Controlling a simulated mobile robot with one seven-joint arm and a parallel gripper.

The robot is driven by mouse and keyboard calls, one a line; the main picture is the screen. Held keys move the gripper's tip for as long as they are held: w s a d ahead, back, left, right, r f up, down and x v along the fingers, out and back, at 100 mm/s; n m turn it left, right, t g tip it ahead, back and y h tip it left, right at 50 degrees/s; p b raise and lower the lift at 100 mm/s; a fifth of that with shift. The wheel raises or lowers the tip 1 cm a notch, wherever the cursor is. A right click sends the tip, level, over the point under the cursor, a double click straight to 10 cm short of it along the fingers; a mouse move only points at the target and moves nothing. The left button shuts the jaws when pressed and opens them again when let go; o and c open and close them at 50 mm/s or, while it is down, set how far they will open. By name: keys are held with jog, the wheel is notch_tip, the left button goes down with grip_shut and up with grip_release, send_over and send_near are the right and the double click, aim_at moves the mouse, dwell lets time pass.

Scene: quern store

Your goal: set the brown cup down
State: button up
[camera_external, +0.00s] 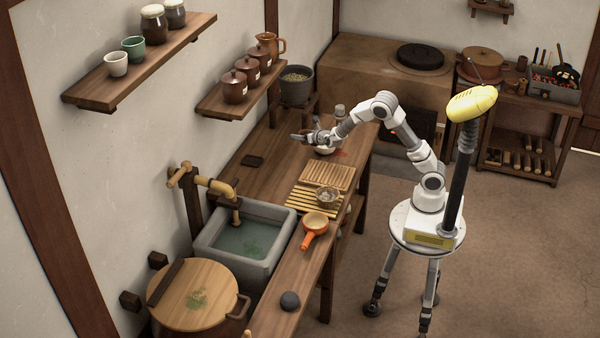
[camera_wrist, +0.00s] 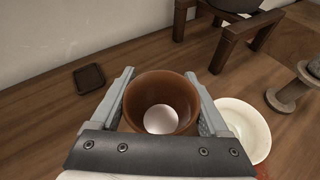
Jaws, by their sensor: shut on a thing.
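The brown cup (camera_wrist: 134,94) sits between the two fingers of my gripper (camera_wrist: 160,76) in the wrist view, its mouth facing the camera. The fingers are shut on its sides. A pale round shape (camera_wrist: 161,120) shows inside the cup; I cannot tell whether it is a separate object. In the external view my gripper (camera_external: 303,137) is over the far part of the wooden counter (camera_external: 278,151), and the cup is too small to make out. The cup's base is hidden, so I cannot tell whether it touches the counter.
A white bowl (camera_wrist: 246,125) is close on the cup's right. A dark square coaster (camera_wrist: 89,78) lies to the left on bare wood. A wooden stand (camera_wrist: 228,46) and a spool-shaped thing (camera_wrist: 296,88) are beyond. Slatted boards (camera_external: 328,177) and a sink (camera_external: 209,241) are nearer the camera.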

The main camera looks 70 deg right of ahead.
jog(key=w+a+n+t+y+p, duration=0.1)
jog(key=a+n+y, duration=0.15)
jog(key=a, duration=0.95)
send_over(271, 185)
notch_tip(271, 185, down, 7)
jog(key=shift+d+r+b, duration=0.1)
jog(key=shift+b, duration=0.3)
jog(key=shift+f+b, duration=0.65)
jog(key=shift+f, duration=1.35)
jog(key=shift+f, duration=0.15)
jog(key=o, duration=1.3)
jog(key=shift+c, duration=0.2)
